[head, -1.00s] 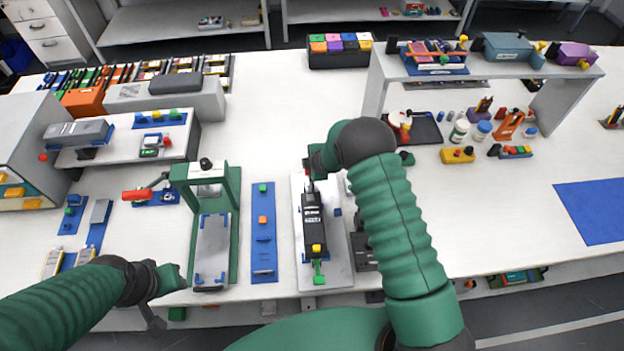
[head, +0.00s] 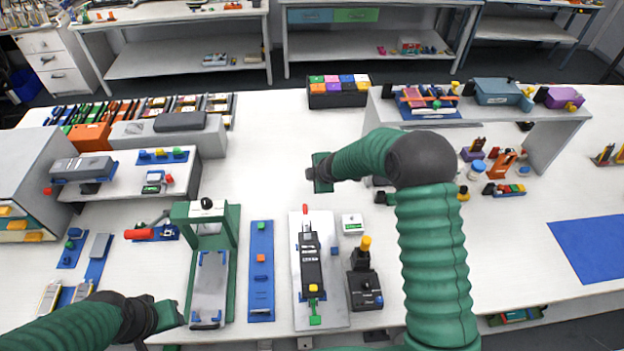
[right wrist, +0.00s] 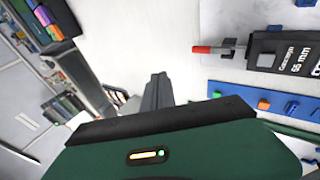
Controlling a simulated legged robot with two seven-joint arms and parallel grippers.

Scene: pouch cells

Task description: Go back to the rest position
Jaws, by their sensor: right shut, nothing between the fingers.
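My right gripper (head: 312,172) is raised over the middle of the white table, beyond the red-tipped end of a black tool. In the right wrist view its dark fingers (right wrist: 157,92) are together with nothing between them. The black tool (head: 311,268) lies on a light grey plate (head: 334,308); it also shows in the right wrist view (right wrist: 282,52), apart from the fingers. My left gripper (head: 172,314) is at the near left edge of the table, near the green-framed press (head: 233,250). Its fingers are too unclear to tell open from shut.
A blue strip (head: 261,295) and a small black device with a yellow knob (head: 364,290) flank the plate. A raised shelf (head: 550,140) stands at the right, a low grey shelf (head: 185,170) at the left. The table (head: 265,140) is clear between them.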

